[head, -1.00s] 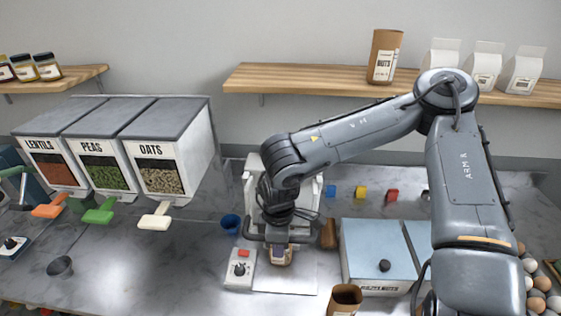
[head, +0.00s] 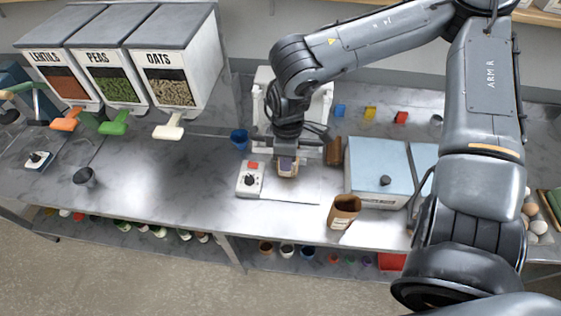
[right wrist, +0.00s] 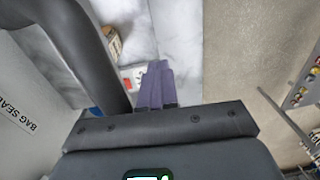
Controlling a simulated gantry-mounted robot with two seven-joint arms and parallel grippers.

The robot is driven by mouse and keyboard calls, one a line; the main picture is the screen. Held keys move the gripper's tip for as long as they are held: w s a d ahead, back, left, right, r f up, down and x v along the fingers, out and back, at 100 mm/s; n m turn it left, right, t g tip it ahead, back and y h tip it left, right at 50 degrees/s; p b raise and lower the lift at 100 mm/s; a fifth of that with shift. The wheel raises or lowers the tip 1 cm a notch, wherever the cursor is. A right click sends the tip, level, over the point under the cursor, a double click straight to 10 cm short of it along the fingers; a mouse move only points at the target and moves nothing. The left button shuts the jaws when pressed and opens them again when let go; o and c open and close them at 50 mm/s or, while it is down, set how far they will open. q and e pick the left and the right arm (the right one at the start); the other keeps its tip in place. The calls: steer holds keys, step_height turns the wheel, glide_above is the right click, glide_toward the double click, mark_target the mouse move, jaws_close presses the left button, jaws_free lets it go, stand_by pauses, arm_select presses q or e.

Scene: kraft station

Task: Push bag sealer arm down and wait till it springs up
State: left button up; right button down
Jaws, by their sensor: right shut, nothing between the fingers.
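The bag sealer (head: 321,108) is a white frame at the back middle of the counter, partly hidden behind my right arm; its label shows at the left of the right wrist view (right wrist: 22,118). A dark curved bar (right wrist: 88,45), which looks like the sealer arm, runs close beside my right gripper there. My right gripper (head: 288,169) points down at the sealer's front; its purple fingers (right wrist: 156,85) are together with nothing between them. Whether it touches the bar, and how far down the bar is, I cannot tell. My left gripper is not in view.
A control box (head: 250,179) with a red button and dial sits left of the gripper. An open brown bag (head: 344,211) stands at the counter's front edge, before a light-blue box (head: 377,165). A blue cup (head: 239,139) is left of the sealer. The front-left counter is mostly clear.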

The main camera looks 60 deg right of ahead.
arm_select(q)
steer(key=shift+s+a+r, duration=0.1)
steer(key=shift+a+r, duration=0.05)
arm_select(e)
steer(key=s+a+r, duration=0.3)
steer(key=a+r, duration=0.4)
steer(key=a, duration=0.1)
steer(key=shift+s+r, duration=0.1)
